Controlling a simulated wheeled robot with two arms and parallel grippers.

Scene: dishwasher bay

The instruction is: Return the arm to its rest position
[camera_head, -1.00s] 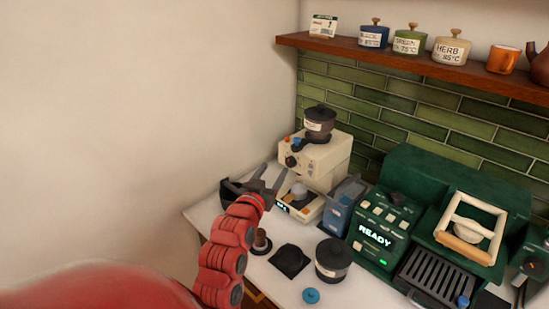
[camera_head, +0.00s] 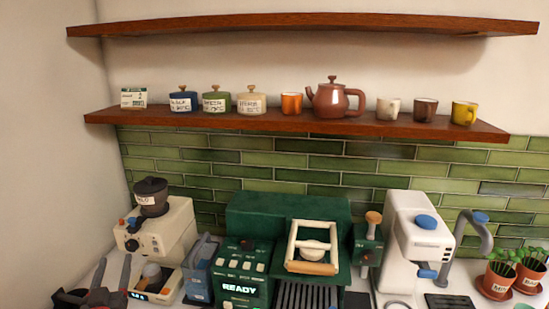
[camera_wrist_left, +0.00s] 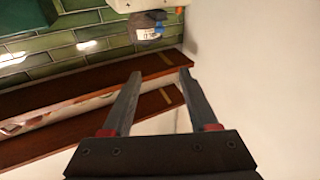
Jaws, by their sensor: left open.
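My left gripper (camera_head: 112,280) shows at the bottom left of the head view, with its grey fingers pointing up in front of the cream grinder (camera_head: 165,235). Its fingers are apart with nothing between them. In the left wrist view the two fingers (camera_wrist_left: 158,95) stand open and empty, with the wooden shelf (camera_wrist_left: 70,90) and bare wall behind them. The rest of my left arm is mostly below the head view's edge. My right gripper is not in either view.
A green machine reading READY (camera_head: 240,290) stands mid-counter, with a white machine (camera_head: 415,235) and potted herbs (camera_head: 500,275) to the right. A lower shelf (camera_head: 300,124) holds canisters, cups and a teapot (camera_head: 335,99). The counter is crowded; the left wall is close.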

